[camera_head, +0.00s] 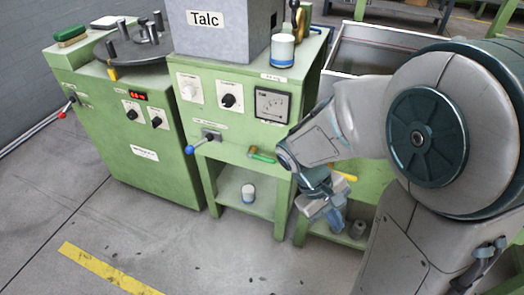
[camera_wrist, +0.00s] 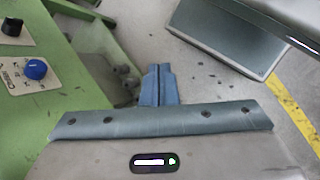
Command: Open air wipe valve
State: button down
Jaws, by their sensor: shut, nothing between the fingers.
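No readable label marks the air wipe valve, so I cannot tell which control it is. A lever with a blue ball (camera_head: 190,149) sits on the front of the middle green machine. A lever with a red ball (camera_head: 63,114) sits on the left machine. In the wrist view, a blue knob (camera_wrist: 36,69) sits on a small labelled plate on a green panel at the left. My gripper (camera_head: 338,222) hangs low in front of the green stand, right of the blue-ball lever and apart from it. Its blue fingers (camera_wrist: 158,68) are together and empty.
A grey Talc box (camera_head: 222,40) and a white-and-blue can (camera_head: 282,51) stand on the middle machine. Another can (camera_head: 248,193) stands on its lower shelf. A black knob (camera_wrist: 12,26) is above the blue one. Open floor (camera_head: 190,245) lies in front.

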jog(key=w+a+f+n+t+h, duration=0.65)
jog(key=w+n+t+h, duration=0.2)
jog(key=n, duration=0.35)
jog(key=w+a+f+n+t+y, duration=0.1)
jog(key=a+f+n+t+y, duration=0.2)
jog(key=a+n+t, duration=0.3)
jog(key=w+a+f+n+t+y, duration=0.1)
jog(key=a+f+n+t+y, duration=0.3)
jog(key=a+n+t, duration=0.3)
jog(key=shift+a+f+n+p, duration=0.5)
jog(key=shift+a+f, duration=0.1)
jog(key=shift+a, duration=0.35)
jog(key=shift+w, duration=0.15)
jog(key=b, duration=0.2)
send_near(262, 158)
jog(key=w+d+f, duration=0.3)
jog(key=f, duration=0.2)
jog(key=shift+w+d+r, duration=0.1)
jog(key=shift+w+r, duration=0.6)
jog(key=shift+r, duration=0.3)
jog(key=shift+w+d+r, duration=0.15)
jog(key=shift+w+r, duration=0.6)
jog(key=shift+r, duration=0.25)
